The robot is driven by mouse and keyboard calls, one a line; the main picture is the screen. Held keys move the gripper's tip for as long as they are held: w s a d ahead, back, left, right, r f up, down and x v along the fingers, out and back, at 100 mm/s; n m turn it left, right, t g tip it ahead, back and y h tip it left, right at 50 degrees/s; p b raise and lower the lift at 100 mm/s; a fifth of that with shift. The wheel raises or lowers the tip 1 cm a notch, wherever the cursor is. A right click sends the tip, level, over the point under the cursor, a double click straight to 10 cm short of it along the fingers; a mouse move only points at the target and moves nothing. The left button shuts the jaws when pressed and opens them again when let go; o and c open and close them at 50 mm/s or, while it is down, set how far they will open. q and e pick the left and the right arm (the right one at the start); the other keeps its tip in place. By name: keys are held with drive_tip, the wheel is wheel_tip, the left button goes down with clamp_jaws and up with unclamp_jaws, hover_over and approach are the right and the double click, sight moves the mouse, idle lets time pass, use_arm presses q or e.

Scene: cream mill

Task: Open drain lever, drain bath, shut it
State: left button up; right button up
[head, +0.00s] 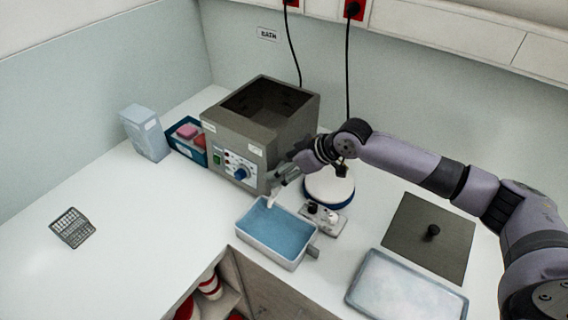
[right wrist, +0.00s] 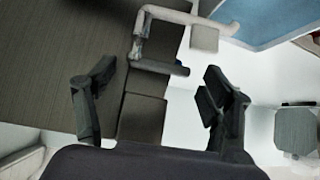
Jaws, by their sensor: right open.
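The bath (head: 225,138) is a grey open-topped metal box with a control panel. Its inside is dark and the liquid level cannot be told. In the right wrist view a white drain pipe (right wrist: 203,38) comes off it, carrying a dark drain lever (right wrist: 160,66). A white-rimmed tray (head: 262,246) with blue inside stands below the spout; its corner also shows in the right wrist view (right wrist: 262,42). My right gripper (head: 283,178) is open beside the bath's front right corner. In the right wrist view its fingers (right wrist: 160,98) are apart, with the lever just beyond them, not gripped. My left gripper is out of view.
A round white device with a blue band (head: 330,188) and a small knobbed unit (head: 322,217) stand close to my right gripper. A dark knobbed lid (head: 430,250) and a pale tray (head: 405,290) lie at the right. The left counter is mostly clear.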

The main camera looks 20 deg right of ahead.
drive_tip(key=shift+c, duration=0.4)
drive_tip(key=c, duration=1.1)
drive_tip(key=shift+a+r+m+p, duration=0.1)
drive_tip(key=shift+r+m+p, duration=0.15)
drive_tip(key=shift+p, duration=0.45)
drive_tip(key=shift+a+f+m+t+h+p, duration=0.1)
drive_tip(key=shift+f+m+t+h+p, duration=0.05)
drive_tip(key=shift+m+t+h+p, duration=0.35)
drive_tip(key=o, duration=1.2)
